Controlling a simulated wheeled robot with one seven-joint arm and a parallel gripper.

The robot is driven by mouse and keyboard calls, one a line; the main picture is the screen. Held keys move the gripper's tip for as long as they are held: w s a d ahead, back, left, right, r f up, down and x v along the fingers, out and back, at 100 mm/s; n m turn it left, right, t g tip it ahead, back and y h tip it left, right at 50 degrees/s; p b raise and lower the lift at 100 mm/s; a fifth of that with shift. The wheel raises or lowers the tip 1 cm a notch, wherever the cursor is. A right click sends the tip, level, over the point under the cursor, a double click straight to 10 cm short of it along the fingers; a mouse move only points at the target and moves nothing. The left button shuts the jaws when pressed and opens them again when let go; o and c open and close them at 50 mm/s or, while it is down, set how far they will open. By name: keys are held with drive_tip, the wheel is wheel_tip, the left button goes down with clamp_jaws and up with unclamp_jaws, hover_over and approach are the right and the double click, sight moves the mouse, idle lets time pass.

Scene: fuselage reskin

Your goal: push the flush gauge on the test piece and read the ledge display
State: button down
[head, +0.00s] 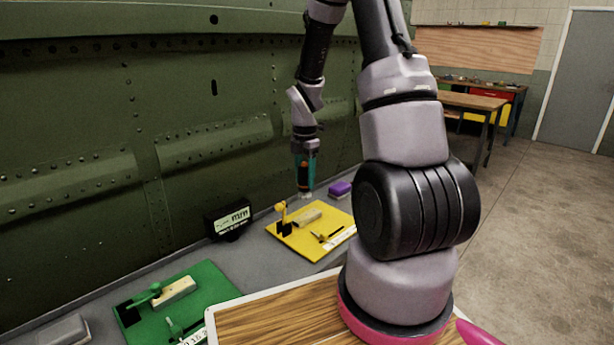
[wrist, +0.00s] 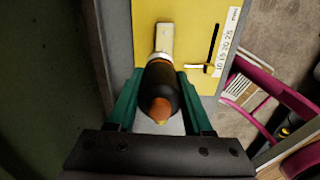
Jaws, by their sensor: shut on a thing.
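My gripper (head: 304,172) has teal fingers and is shut on the flush gauge (wrist: 161,92), a dark cylinder with an orange end. The gauge points down over the yellow board (head: 295,241). In the wrist view its far end lines up with a pale block (wrist: 164,38), which looks like the test piece. The same block (head: 308,217) lies on the yellow board in the head view. I cannot tell whether the gauge touches it. The black display box (head: 228,221) stands on the ledge by the green wall; "mm" shows, but its reading is too small to make out.
A green board (head: 205,275) with another pale block (head: 174,290) lies at the front left. The riveted green wall (head: 90,130) runs along the left. A wooden tray (head: 270,325) is in front.

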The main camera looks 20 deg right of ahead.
sight(307, 195)
drive_tip(key=n, duration=0.2)
drive_tip(key=shift+s+d+r+n, duration=0.2)
drive_tip(key=shift+s+d+n, duration=0.05)
drive_tip(key=shift+n, duration=0.15)
drive_tip(key=shift+f, duration=2.9)
drive_tip(key=shift+f, duration=0.55)
drive_tip(key=shift+r, duration=3.55)
